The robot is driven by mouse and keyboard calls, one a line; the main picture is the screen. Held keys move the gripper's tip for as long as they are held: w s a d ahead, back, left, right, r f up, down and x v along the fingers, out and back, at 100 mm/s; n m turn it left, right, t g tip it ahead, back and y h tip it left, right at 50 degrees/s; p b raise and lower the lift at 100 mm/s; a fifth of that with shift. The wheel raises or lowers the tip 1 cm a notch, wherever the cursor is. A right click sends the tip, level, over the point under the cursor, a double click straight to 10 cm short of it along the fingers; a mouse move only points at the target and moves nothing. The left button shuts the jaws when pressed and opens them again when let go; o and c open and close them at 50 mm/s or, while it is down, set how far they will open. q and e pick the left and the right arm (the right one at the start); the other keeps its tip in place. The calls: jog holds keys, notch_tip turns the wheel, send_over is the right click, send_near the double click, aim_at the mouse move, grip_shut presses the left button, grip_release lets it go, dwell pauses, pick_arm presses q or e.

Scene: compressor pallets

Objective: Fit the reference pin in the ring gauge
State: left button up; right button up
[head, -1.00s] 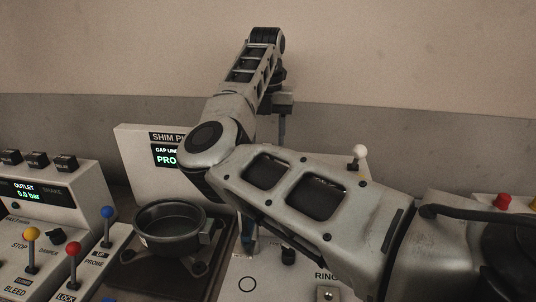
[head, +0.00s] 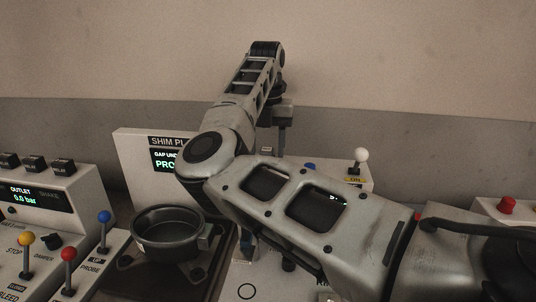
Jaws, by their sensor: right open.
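My right arm crosses the view from the right and rises in the middle. My right gripper (head: 282,138) hangs from its far end, open, with its fingertips largely hidden behind my forearm. A pale plate (head: 246,275) with a printed circle lies below my arm. A partly covered label on it begins with "RI", beside a small light block (head: 326,297) cut by the bottom edge. A dark knob-like piece (head: 288,265) shows just under my forearm. I cannot tell the reference pin or the ring gauge for certain. My left gripper is out of view.
A dark round bowl (head: 168,232) stands on a dark base at left. Lever panels with blue (head: 104,216), red (head: 68,254) and yellow (head: 25,238) knobs are further left. A shim display panel (head: 136,165) stands behind. A white-knobbed lever (head: 361,155) is behind my forearm.

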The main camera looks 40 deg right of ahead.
aim_at(267, 149)
dwell(0.4)
grip_shut()
jog(key=shift+r, duration=0.1)
jog(key=shift+r+p, duration=1.3)
jog(key=shift+r, duration=1.65)
